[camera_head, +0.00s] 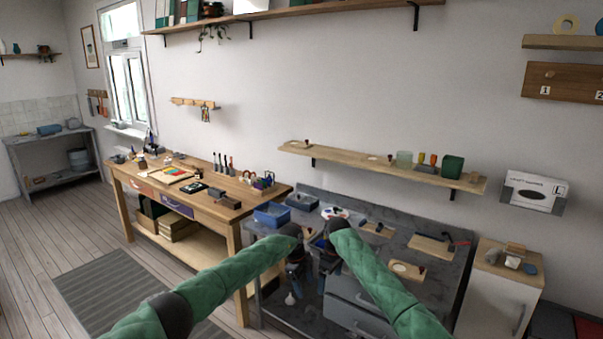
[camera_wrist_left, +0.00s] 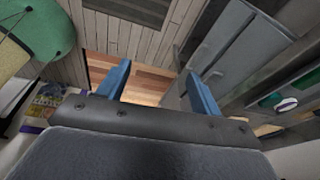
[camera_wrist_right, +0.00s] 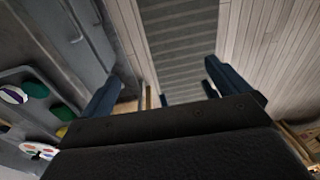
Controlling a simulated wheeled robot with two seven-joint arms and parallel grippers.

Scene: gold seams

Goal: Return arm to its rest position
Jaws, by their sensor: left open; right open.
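My two green-sleeved arms reach forward in the head view, with their dark wrists close together in front of the grey workbench (camera_head: 375,262). My left gripper (camera_head: 295,275) hangs down at the bench's front. In the left wrist view its blue fingers (camera_wrist_left: 160,88) are spread apart with nothing between them but floor beyond. My right gripper (camera_head: 326,266) is beside it, partly hidden by its own sleeve. In the right wrist view its blue fingers (camera_wrist_right: 160,90) are apart and empty.
A wooden table (camera_head: 205,195) with tools stands to the left. A blue bin (camera_head: 271,215) and a wooden board (camera_head: 432,246) lie on the grey bench. A white cabinet (camera_head: 492,300) stands at right, a shelf (camera_head: 350,167) above. A striped rug (camera_head: 115,290) lies on open floor.

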